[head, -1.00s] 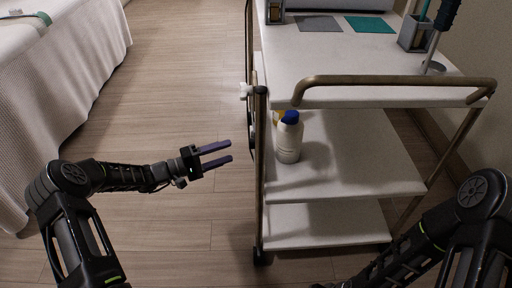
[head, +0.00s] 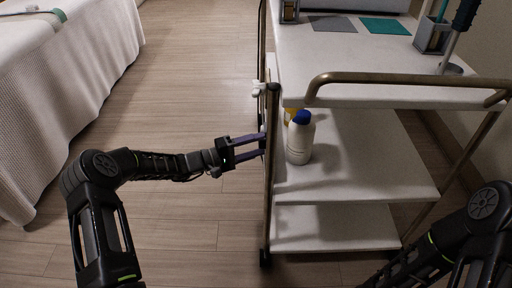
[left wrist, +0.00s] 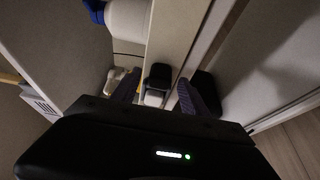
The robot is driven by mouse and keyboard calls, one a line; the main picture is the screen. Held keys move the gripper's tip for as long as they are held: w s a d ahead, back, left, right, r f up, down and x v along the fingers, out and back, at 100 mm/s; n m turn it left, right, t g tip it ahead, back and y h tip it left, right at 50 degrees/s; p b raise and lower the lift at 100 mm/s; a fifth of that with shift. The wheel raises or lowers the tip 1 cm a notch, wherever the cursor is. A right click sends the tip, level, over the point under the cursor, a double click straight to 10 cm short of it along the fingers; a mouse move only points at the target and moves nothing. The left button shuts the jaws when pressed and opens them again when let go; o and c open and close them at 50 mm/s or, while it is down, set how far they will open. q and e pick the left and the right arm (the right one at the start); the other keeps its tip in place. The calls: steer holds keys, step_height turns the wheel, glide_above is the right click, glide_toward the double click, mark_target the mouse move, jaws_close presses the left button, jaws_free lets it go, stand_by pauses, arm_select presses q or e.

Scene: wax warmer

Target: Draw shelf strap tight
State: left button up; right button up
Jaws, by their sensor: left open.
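The cart (head: 385,180) stands right of centre, its left post facing my left gripper. A dark strap-like band (head: 261,108) runs along the cart's left side; I cannot tell how taut it is. A small white fitting (head: 261,88) sits near the top of that post. My left gripper (head: 261,146) is open, its purple fingertips at the post beside the middle shelf. In the left wrist view, a black piece with a pale end (left wrist: 157,84) shows between the spread fingers (left wrist: 160,92); contact cannot be told. My right gripper is not visible.
A white bottle with a blue cap (head: 300,138) stands on the middle shelf close to the fingertips, with a yellow item (head: 289,115) behind it. A bronze handle (head: 410,90) crosses the cart's front. A draped bed (head: 75,85) is at left; the floor (head: 190,90) between is clear.

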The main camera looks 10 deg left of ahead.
arm_select(q)
steer(key=shift+c, duration=0.2)
jaws_close()
stand_by(0.4)
stand_by(0.9)
